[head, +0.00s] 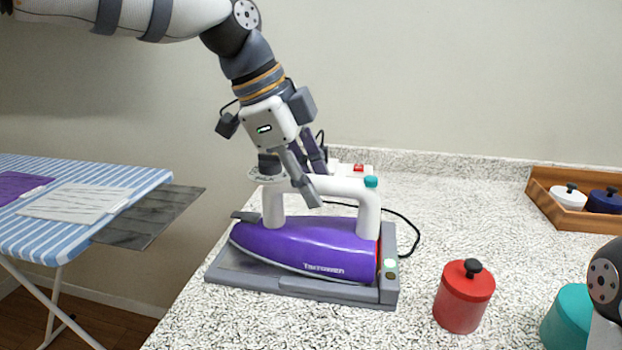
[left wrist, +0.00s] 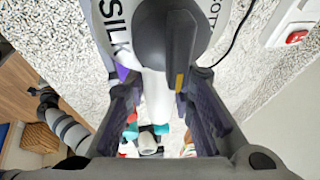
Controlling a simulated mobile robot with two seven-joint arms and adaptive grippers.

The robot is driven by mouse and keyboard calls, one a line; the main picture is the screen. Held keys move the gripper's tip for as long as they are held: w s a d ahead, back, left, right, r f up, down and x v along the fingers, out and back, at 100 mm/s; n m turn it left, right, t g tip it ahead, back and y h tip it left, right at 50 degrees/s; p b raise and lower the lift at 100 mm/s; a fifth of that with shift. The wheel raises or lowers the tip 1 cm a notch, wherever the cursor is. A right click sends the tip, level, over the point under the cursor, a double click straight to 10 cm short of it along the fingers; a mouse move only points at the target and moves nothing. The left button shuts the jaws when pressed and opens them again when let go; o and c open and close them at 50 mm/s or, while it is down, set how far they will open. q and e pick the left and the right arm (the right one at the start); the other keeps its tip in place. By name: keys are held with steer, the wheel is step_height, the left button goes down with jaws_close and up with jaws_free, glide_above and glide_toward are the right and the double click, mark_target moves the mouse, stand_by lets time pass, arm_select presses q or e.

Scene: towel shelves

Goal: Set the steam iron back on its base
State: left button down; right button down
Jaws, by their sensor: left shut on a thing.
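The steam iron (head: 308,250) has a purple body and a white handle with a teal button at its right end. It lies flat over its grey base (head: 340,292), nose to the left; I cannot tell whether it bears fully on the base. My left gripper (head: 311,186) comes down from above and is shut on the iron's handle, one finger on each side. In the left wrist view the white handle (left wrist: 157,98) runs between the fingers, behind a dial with fabric names. The iron's underside is hidden. My right gripper is out of view.
A red canister (head: 464,300) and a teal canister (head: 567,318) stand right of the base. A wooden tray (head: 568,212) with lidded pots is at the back right. A striped ironing board (head: 75,212) stands left. A white socket box with a red switch (head: 356,169) is behind.

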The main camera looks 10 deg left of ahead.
arm_select(q)
steer(key=shift+r, duration=0.2)
steer(key=c, duration=1.3)
jaws_free()
steer(key=shift+o, duration=1.1)
steer(key=shift+f, duration=0.2)
steer(key=shift+o, duration=1.3)
steer(key=shift+r, duration=4.05)
